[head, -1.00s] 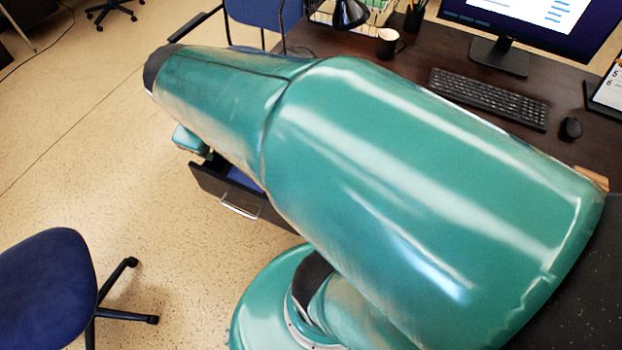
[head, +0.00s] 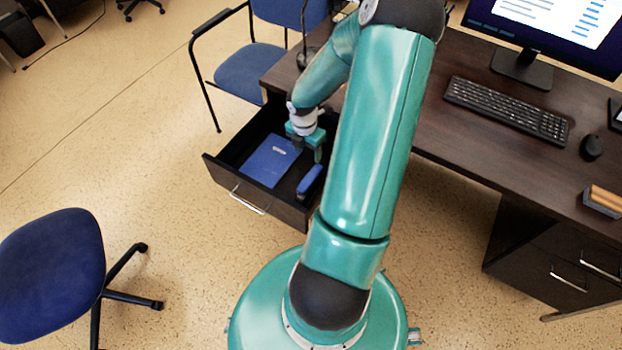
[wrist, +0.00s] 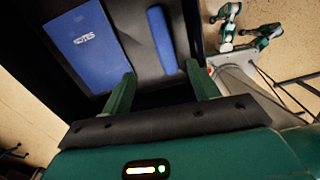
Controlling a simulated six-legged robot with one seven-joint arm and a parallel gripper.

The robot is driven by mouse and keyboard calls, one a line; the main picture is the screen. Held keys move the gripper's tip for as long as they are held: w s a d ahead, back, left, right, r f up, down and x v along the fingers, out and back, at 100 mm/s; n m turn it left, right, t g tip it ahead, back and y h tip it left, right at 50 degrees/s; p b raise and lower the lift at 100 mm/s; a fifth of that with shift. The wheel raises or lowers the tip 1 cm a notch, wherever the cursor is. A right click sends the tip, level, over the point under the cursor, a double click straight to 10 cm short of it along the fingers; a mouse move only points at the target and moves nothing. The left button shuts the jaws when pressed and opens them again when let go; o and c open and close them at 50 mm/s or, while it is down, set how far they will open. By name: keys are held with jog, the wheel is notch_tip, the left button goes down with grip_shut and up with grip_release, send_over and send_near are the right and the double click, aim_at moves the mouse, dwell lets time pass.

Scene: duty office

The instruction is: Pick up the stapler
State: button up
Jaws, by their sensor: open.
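The stapler (head: 310,181) is a long blue object lying in the open drawer, near its right side in the head view. In the wrist view the stapler (wrist: 161,40) lies ahead of my gripper (wrist: 160,70), lined up between its two green fingers. The fingers are spread apart with nothing between them that I can see gripped. In the head view my gripper (head: 306,146) is over the drawer, just behind the stapler, beside a blue notebook. The height of the fingers above the stapler is hard to tell.
The blue notebook (head: 270,160) marked "NOTES" lies left of the stapler. The drawer (head: 228,182) has dark walls close around both. The desk (head: 450,140) stands to the right with a keyboard (head: 506,108). Blue chairs stand behind and at left.

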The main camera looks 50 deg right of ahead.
aim_at(311, 175)
jog(key=shift+n, duration=0.4)
jog(key=f, duration=1)
jog(key=shift+s+d+f, duration=0.15)
jog(key=shift+s+d, duration=0.2)
jog(key=f, duration=0.6)
jog(key=shift+s, duration=0.2)
jog(key=shift+r, duration=0.15)
jog(key=c, duration=1.2)
